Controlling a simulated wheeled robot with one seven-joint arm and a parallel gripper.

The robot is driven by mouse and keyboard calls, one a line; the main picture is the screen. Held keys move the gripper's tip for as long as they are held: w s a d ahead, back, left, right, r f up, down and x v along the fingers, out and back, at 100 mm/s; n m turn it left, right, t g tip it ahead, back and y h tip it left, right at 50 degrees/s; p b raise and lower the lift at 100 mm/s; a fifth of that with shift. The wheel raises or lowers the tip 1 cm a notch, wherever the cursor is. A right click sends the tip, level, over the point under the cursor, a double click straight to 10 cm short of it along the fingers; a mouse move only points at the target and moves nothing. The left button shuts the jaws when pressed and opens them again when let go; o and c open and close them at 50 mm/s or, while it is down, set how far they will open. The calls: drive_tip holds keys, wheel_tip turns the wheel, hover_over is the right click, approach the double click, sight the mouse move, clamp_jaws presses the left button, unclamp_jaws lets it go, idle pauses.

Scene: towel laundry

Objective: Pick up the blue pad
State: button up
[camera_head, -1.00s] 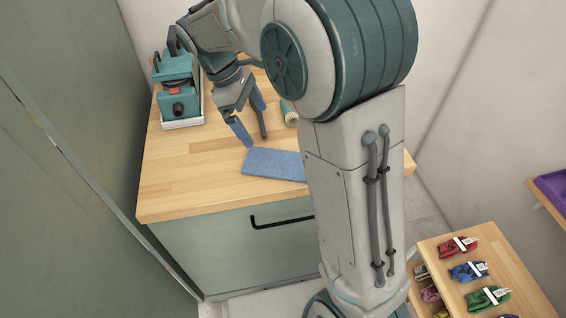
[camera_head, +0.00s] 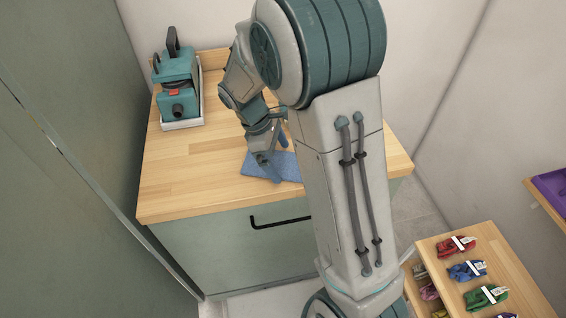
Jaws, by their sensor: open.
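The blue pad (camera_head: 287,166) lies flat on the wooden top of the cabinet, near its front edge. My arm hides its right end. My gripper (camera_head: 277,160) is open and points down over the pad, with its fingers in front of the pad in this view. One finger reaches low over the left part of the pad. I cannot tell whether the fingers touch the pad or stand just above it.
A teal machine (camera_head: 177,88) on a white base stands at the back left of the wooden top (camera_head: 185,180). The left part of the top is clear. A wooden stand (camera_head: 432,246) with several colored bundles is at the lower right. A purple tray (camera_head: 556,188) is at the right edge.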

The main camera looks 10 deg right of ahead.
drive_tip(key=shift+d+f, duration=0.1)
drive_tip(key=shift+f, duration=0.1)
drive_tip(key=c, duration=0.9)
drive_tip(key=shift+r, duration=0.1)
